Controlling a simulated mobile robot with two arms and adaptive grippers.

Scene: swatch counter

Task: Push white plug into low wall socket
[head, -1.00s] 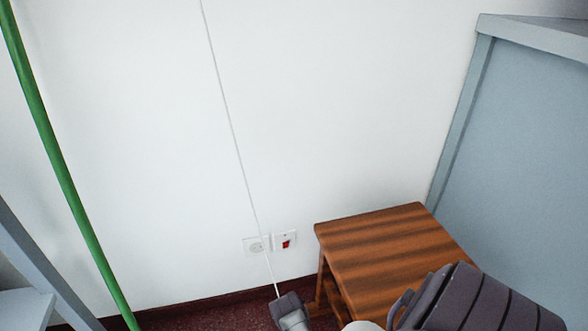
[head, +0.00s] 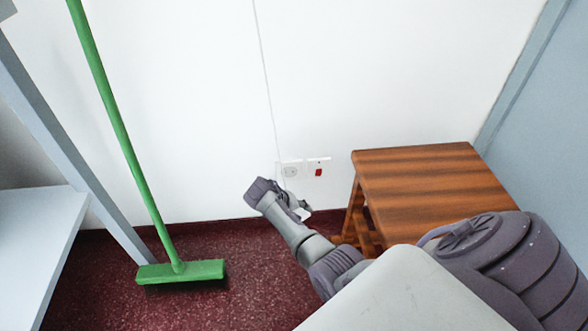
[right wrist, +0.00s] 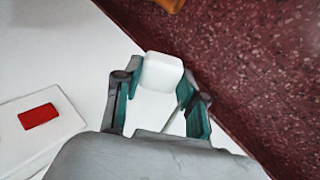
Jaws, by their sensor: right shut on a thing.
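The white plug (right wrist: 163,70) is held between the teal fingertips of my right gripper (right wrist: 162,84) in the right wrist view. In the head view my right gripper (head: 296,207) is just below the low wall socket (head: 291,171), with a bit of the white plug (head: 304,213) showing at its side. The plug looks apart from the socket; its exact distance to the wall is unclear. My left gripper is not in view.
A switch plate with a red rocker (head: 318,168) is right of the socket; the red rocker (right wrist: 39,116) also shows in the wrist view. A wooden stool (head: 430,180) stands close on the right. A green broom (head: 180,271) leans at left on red flooring.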

